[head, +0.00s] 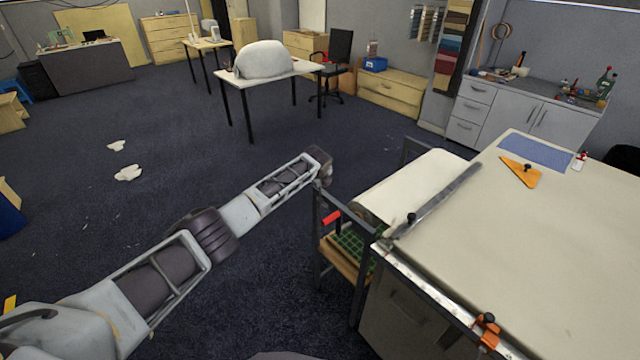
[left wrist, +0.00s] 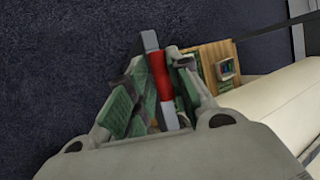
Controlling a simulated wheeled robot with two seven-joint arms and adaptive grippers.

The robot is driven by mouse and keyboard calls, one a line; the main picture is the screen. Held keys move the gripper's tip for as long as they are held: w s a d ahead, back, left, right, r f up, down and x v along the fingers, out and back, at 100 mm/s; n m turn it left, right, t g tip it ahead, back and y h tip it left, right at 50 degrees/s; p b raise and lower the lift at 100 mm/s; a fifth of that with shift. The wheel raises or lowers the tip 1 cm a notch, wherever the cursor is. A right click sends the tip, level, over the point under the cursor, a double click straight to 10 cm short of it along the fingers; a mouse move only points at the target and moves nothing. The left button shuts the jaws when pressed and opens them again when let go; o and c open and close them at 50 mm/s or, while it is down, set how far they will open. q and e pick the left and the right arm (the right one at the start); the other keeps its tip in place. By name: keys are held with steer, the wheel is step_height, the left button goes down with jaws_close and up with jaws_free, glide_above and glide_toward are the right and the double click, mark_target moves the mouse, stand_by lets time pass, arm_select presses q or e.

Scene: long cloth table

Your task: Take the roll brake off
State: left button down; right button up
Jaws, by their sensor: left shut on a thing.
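The roll brake is a short lever with a red grip (head: 332,217) on the dark frame at the left end of the cloth table, beside the cream cloth roll (head: 372,207). The red grip also shows in the left wrist view (left wrist: 160,76), between the green-padded fingers of my left gripper (left wrist: 164,92). The left gripper is shut on it. In the head view my left arm reaches to the frame's upper left corner, and the fingers cannot be made out clearly there. My right gripper is not in view.
The long cloth table (head: 520,240) fills the right side, with a metal rail (head: 435,200) across its cloth, an orange triangle (head: 520,173) and an orange clamp (head: 487,330). A green mat (head: 352,243) lies on a shelf under the roll. Open floor is to the left.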

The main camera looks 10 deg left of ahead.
arm_select(q)
steer(key=shift+w+d+r, duration=0.25)
steer(key=shift+r, duration=0.1)
steer(key=c, duration=1.6)
jaws_free()
steer(key=shift+o, duration=0.9)
steer(key=shift+w+d+f, duration=0.1)
steer(key=shift+w+f, duration=0.05)
steer(key=shift+f, duration=0.1)
steer(key=shift+f, duration=0.15)
steer(key=shift+s, duration=0.2)
steer(key=v, duration=1.1)
steer(key=shift+s+a+r, duration=0.2)
steer(key=shift+r, duration=0.2)
